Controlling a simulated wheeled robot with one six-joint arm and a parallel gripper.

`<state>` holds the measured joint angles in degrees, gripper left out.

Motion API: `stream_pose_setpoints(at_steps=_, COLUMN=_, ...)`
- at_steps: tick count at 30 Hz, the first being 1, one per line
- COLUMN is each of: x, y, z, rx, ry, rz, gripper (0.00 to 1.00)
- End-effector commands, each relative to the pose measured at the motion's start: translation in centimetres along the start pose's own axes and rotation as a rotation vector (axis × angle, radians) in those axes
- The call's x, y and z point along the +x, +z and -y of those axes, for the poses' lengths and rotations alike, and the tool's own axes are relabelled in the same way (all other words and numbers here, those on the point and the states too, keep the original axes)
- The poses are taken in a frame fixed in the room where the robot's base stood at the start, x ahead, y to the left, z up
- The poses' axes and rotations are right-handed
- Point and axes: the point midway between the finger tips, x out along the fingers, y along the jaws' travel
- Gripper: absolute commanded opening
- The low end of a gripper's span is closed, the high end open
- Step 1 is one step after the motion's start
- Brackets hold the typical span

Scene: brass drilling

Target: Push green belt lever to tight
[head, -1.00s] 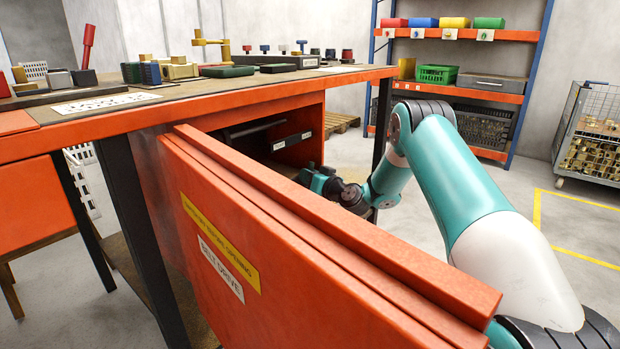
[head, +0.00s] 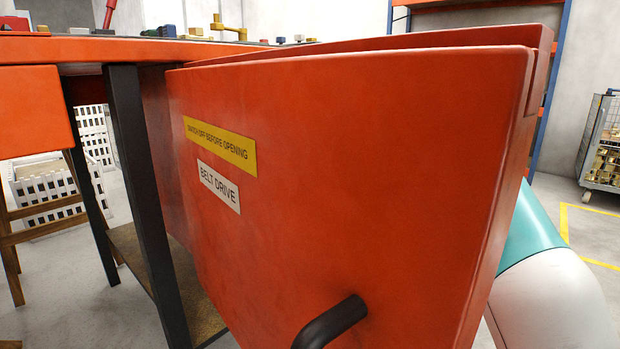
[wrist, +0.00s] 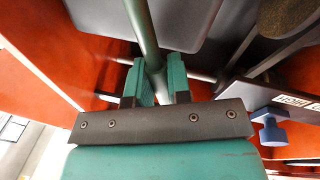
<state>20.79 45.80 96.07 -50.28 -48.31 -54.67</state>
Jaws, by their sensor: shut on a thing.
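In the wrist view, a greenish-grey rod (wrist: 142,28), apparently the green belt lever, runs from the top edge down between the teal fingers of my gripper (wrist: 156,76). The fingers are shut on this rod. The ends of the lever and any tight mark are not visible. In the head view the open orange door (head: 350,170), labelled BELT DRIVE, hides my gripper and the lever.
Orange cabinet walls (wrist: 50,70) surround the gripper. A dark plate (wrist: 185,20) lies beyond the fingers. At right are a blue knob (wrist: 271,130) and a HIGH label (wrist: 292,101). A black door handle (head: 332,322) sticks out low on the door.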

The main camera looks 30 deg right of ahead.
Motion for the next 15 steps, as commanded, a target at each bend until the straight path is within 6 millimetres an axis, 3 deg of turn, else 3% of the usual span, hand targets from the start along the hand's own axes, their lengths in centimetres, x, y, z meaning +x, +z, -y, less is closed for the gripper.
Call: stream_pose_setpoints(at_steps=15, x=-0.2, y=0.2, z=0.78, rx=-0.062, ry=-0.007, rz=-0.006, gripper=0.0)
